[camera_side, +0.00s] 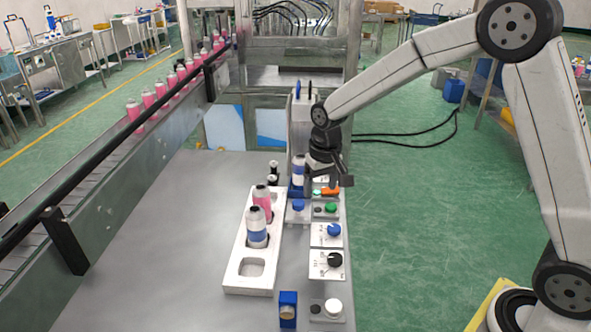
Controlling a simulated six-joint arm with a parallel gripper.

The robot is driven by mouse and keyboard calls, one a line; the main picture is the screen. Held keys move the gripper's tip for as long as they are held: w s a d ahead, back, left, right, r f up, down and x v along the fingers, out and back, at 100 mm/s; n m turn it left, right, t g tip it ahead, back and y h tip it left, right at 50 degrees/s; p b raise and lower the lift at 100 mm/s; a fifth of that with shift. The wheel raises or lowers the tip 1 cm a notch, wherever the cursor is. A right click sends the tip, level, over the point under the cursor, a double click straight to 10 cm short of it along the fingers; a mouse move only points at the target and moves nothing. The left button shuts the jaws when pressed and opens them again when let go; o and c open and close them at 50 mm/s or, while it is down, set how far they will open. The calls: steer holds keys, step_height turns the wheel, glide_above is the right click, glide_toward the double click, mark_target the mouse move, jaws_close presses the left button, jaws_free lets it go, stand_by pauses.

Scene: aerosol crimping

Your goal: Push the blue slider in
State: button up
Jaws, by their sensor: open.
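The blue slider (294,191) is at the machine at the back of the table, with a blue-and-white can (299,171) standing upright on it. A blue knob (298,206) is just in front of it. My gripper (328,186) is open and points down just right of the can, above the back end of the control row. I cannot tell whether it touches the slider or the can. My gripper and wrist hide part of the machine and the right side of the slider.
A white tray (235,283) holds a blue-labelled can (257,229) and a pink can (262,199); its front slot is empty. Right of it are a green button (331,208), blue dial (334,230), black dial (335,259) and white knob (333,306). The table's left is clear.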

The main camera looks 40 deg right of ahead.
steer(key=m, duration=0.1)
glide_above(298, 202)
steer(key=shift+f+g, duration=0.25)
steer(key=shift+g, duration=0.15)
steer(key=shift+f, duration=0.1)
steer(key=shift+f, duration=3.85)
jaws_close()
steer(key=shift+r, duration=0.1)
